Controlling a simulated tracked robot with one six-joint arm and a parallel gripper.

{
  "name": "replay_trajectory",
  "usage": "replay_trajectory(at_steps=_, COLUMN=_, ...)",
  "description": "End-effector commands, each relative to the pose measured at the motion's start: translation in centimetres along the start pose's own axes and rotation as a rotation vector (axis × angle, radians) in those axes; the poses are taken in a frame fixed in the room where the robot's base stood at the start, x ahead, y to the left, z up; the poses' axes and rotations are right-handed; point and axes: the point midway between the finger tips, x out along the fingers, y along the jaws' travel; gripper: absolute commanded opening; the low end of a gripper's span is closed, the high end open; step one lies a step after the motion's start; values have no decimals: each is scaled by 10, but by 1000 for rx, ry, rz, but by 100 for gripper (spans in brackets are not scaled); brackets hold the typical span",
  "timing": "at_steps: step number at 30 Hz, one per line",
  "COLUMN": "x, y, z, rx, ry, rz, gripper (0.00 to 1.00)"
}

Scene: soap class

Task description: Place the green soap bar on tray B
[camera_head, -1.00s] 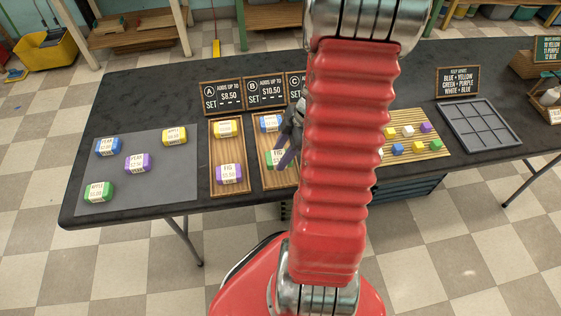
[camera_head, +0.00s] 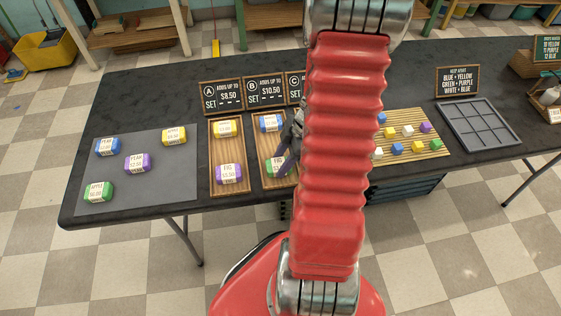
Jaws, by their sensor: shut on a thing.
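Tray B (camera_head: 270,145) is a wooden tray below the sign marked B. A green soap bar (camera_head: 273,168) with a white label is at its near end, and a blue soap bar (camera_head: 271,123) lies at its far end. My grey gripper (camera_head: 286,167) is at the near right of tray B, shut on the green bar. The bar is over or on the tray; I cannot tell whether it touches the wood. My red arm hides part of the gripper and whatever lies to the right. Another green soap bar (camera_head: 98,191) lies on the grey mat.
Tray A (camera_head: 226,145), left of tray B, holds a yellow and a purple bar. The grey mat (camera_head: 170,195) also holds blue, purple and yellow bars. Price signs (camera_head: 265,92) stand behind the trays. A board of small coloured blocks (camera_head: 405,140) and a grey divided tray (camera_head: 478,125) are at right.

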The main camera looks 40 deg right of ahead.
Motion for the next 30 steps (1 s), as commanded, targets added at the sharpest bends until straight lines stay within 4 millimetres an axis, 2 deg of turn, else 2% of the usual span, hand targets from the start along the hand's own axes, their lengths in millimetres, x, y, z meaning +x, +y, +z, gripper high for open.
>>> replay_trajectory(at_steps=1, x=1, y=0, z=0, rx=0, ry=0, rz=-1, gripper=14)
replay_trajectory(at_steps=2, x=1, y=0, z=0, rx=0, ry=0, rz=-1, gripper=45)
replay_trajectory(at_steps=9, x=1, y=0, z=0, rx=0, ry=0, rz=-1, gripper=61)
replay_trajectory(at_steps=20, x=-2, y=0, z=-1, rx=-1, ry=0, rz=1, gripper=61)
replay_trajectory(at_steps=25, x=-16, y=1, z=0, rx=0, ry=0, rz=3, gripper=61)
replay_trajectory(at_steps=30, x=-40, y=1, z=0, rx=-1, ry=0, rz=4, gripper=61)
